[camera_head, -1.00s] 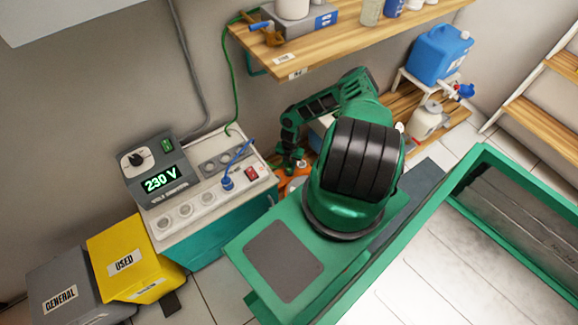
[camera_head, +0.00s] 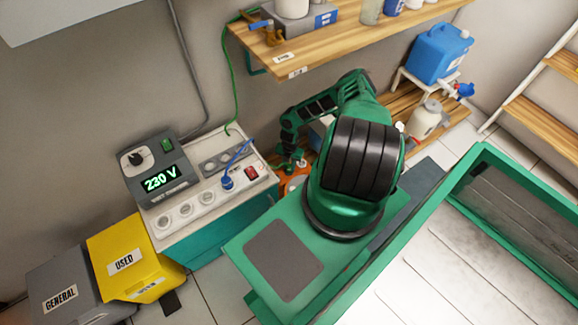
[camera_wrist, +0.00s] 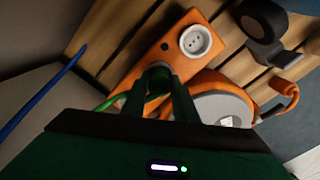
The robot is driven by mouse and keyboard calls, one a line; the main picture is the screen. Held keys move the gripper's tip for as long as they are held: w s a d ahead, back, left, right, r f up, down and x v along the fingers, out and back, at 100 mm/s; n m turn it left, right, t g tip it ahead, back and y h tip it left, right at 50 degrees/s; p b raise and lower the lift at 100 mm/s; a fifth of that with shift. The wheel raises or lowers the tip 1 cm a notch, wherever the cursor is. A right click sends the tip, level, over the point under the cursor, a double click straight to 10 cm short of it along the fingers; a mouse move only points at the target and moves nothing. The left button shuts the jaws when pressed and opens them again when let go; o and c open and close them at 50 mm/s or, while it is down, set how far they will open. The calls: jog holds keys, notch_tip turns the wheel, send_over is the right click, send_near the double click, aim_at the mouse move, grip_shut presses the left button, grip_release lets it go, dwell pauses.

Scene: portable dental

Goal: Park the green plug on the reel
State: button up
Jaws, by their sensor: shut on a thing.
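The orange reel (camera_wrist: 150,62) fills much of the wrist view, with a round white socket (camera_wrist: 196,41) on its face and a pale drum (camera_wrist: 218,108) at the right. In the head view the reel (camera_head: 293,187) is mostly hidden behind my arm. My gripper (camera_wrist: 163,82) points at the reel's orange face beside the socket. It is shut on the green plug (camera_wrist: 157,74), of which only a dark, rounded part shows between the fingers. A green cable (camera_wrist: 108,102) shows left of the fingers. I cannot tell whether the plug touches the reel.
A blue cable (camera_wrist: 48,92) runs at the left of the wrist view. A black roll (camera_wrist: 262,22) lies beyond the reel on wooden slats. The power unit (camera_head: 205,192) with a blue plug (camera_head: 227,182) stands left of my arm. A wooden shelf (camera_head: 345,42) is above.

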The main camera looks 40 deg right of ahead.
aim_at(289, 165)
jog(key=shift+f, duration=0.25)
jog(key=o, duration=1.1)
jog(key=shift+o, duration=0.2)
notch_tip(289, 165, up, 10)
jog(key=shift+r, duration=0.4)
